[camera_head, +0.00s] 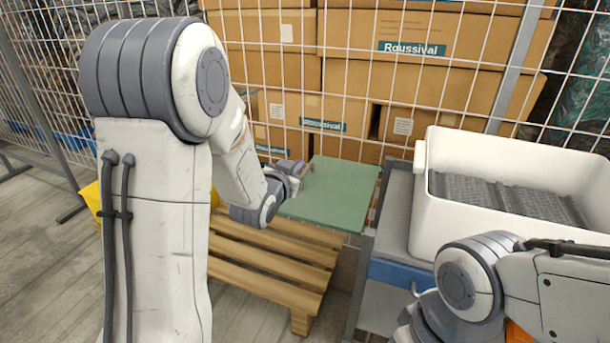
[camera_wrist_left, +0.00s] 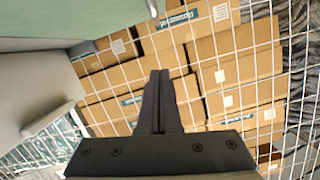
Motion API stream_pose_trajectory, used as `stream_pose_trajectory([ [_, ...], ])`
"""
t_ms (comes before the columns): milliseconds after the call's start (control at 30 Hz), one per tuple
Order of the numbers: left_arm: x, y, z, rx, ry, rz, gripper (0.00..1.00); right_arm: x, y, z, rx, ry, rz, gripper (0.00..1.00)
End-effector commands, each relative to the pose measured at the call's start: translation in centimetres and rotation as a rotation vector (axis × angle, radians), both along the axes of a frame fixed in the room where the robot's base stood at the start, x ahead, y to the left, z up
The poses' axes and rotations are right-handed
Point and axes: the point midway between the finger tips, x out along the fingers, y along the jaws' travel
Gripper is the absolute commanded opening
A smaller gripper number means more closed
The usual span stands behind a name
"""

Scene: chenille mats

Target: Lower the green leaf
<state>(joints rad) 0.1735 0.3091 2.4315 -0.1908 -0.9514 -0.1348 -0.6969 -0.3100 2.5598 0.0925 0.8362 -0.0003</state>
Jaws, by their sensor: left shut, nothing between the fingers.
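The green leaf (camera_head: 335,195) is a flat green panel in the middle of the head view. It looks about level, with its right edge beside the grey cart (camera_head: 392,200); what holds it up is hidden. Part of it also shows at the top left of the left wrist view (camera_wrist_left: 85,14). My left gripper (camera_head: 296,180) is at the leaf's left edge, partly hidden by its own wrist; I cannot tell whether it touches. In the left wrist view its fingers (camera_wrist_left: 159,76) are together and empty, pointing toward the boxes. My right arm is at the lower right; its gripper is not visible.
A wooden pallet (camera_head: 265,262) lies left of and below the leaf. A white crate (camera_head: 440,165) with dark grey contents stands on the cart. A wire mesh fence with cardboard boxes (camera_head: 270,40) behind it closes the back. A yellow object (camera_head: 92,197) shows behind my left arm.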

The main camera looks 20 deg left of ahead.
Motion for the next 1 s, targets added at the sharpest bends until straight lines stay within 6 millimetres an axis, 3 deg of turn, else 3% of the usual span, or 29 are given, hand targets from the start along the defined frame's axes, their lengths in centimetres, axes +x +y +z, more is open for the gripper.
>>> stream_pose_trajectory([
  [400, 8.5, 0.0, -2.3, -0.002, 0.001, 0.000, 0.00, 0.0, 0.0, -2.5, 0.000, 0.000, 0.000, 0.00],
  [500, 8.2, 0.4, -4.3, -0.002, 0.005, 0.001, 0.00, 0.0, 0.0, -3.6, 0.000, 0.000, 0.000, 0.00],
  [633, 8.2, 0.7, -5.4, -0.001, 0.004, 0.000, 0.00, 0.0, 0.0, -4.2, 0.000, 0.000, 0.000, 0.00],
  [1000, 8.2, 0.8, -5.8, -0.001, 0.002, 0.000, 0.00, 0.0, 0.0, -4.3, 0.000, 0.000, 0.000, 0.00],
])
